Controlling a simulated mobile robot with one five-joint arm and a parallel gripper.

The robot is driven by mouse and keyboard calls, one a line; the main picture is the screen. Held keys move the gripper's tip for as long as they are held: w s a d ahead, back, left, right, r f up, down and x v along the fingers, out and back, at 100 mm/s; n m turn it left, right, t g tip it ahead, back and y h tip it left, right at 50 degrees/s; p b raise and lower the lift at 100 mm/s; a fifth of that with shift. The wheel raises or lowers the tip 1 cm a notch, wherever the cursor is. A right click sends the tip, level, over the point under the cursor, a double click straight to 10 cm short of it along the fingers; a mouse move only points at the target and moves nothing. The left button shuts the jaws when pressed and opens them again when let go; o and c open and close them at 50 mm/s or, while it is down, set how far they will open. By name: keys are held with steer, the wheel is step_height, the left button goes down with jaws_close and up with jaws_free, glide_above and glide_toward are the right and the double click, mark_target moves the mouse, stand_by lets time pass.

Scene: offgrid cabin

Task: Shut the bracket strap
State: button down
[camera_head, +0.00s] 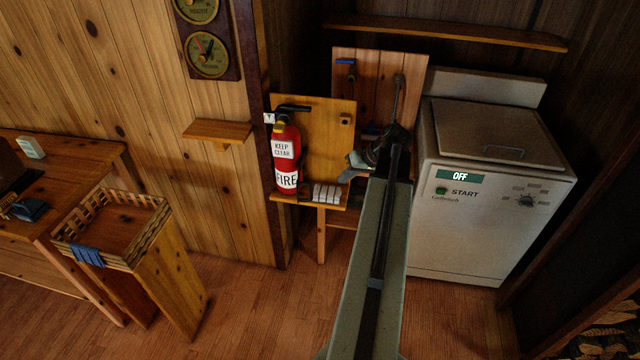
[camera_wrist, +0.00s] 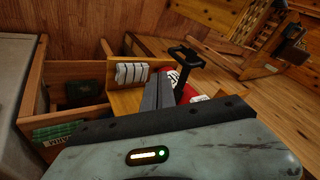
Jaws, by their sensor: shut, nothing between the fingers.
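A red fire extinguisher (camera_head: 286,158) with white labels stands upright against a wooden backboard (camera_head: 338,135), on a small ledge. Its black top handle (camera_head: 293,109) points right. In the wrist view the red body (camera_wrist: 197,89) is partly hidden behind my fingers, with the black handle (camera_wrist: 186,57) above them. I cannot clearly make out the bracket strap in either view. My gripper (camera_head: 352,168) is shut and empty, to the right of the extinguisher and apart from it in the head view. The shut fingers also show in the wrist view (camera_wrist: 158,92).
White ribbed pieces (camera_head: 327,194) sit on the ledge, right of the extinguisher. A white machine (camera_head: 490,220) reading OFF stands close on the right. A wicker-rimmed wooden stand (camera_head: 160,235) and a desk (camera_head: 75,175) are at left. The floor (camera_head: 245,310) between is clear.

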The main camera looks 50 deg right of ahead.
mark_target(306, 183)
steer(key=w+a+r+b+x, duration=0.1)
steer(key=b+x, duration=0.7)
steer(key=x, duration=0.3)
steer(key=shift+a, duration=0.4)
